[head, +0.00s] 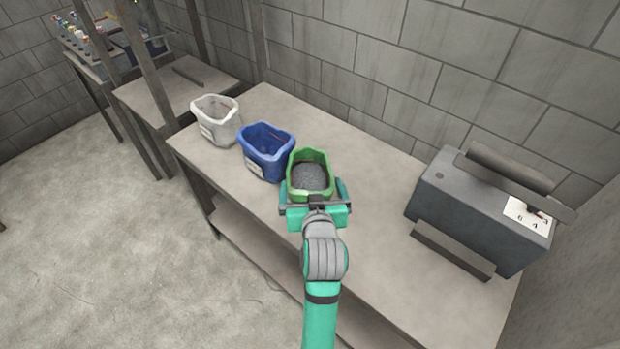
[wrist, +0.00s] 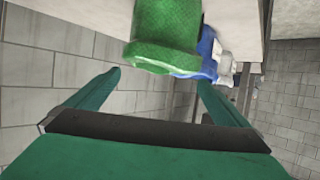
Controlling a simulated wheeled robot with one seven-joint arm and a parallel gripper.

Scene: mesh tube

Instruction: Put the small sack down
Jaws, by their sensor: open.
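A green sack (head: 309,175) with an open top and dark grey grains inside is upright at the table, in line with a blue and a white one. It also shows at the top of the wrist view (wrist: 165,35). My gripper (head: 315,196) is open at the near side of the green sack, with a teal finger showing to each side of it. In the wrist view the open fingers (wrist: 160,82) point toward the sack, and no grip on it shows. The sack's base is hidden, so its contact with the tabletop is not clear.
The blue sack (head: 265,152) and white sack (head: 215,120) stand to the left on the table (head: 375,190). A dark grey machine (head: 470,210) with a numbered dial stands at the right. The tabletop between green sack and machine is clear. A block wall is behind.

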